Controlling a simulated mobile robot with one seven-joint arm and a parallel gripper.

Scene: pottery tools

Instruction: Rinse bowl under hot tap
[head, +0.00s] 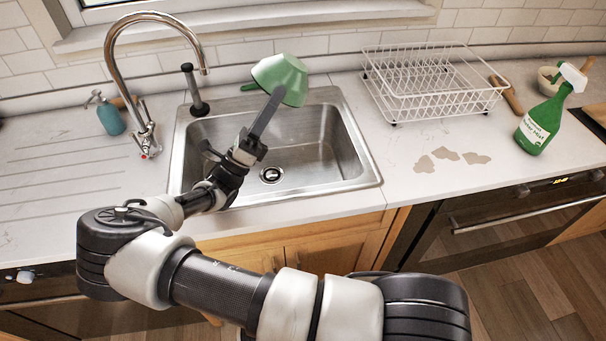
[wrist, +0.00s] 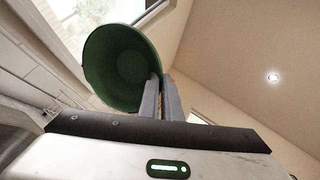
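A green bowl (head: 279,76) is held above the back right of the sink (head: 362,171), tilted on its side. My gripper (head: 275,103) is shut on the bowl's rim. In the wrist view the dark inside of the bowl (wrist: 112,62) faces the camera, and its rim passes between the two fingers (wrist: 162,98). The chrome tap (head: 112,50) arches up at the left of the sink, its spout end to the left of the bowl and apart from it. No water shows from the spout. A lever with a red mark (head: 149,150) is at the tap's base.
A white dish rack (head: 434,98) stands right of the sink. A green spray bottle (head: 541,122) and a small bowl (head: 548,84) are further right. A teal soap dispenser (head: 110,119) stands left of the tap. A dark upright sprayer (head: 194,90) stands at the sink's back left.

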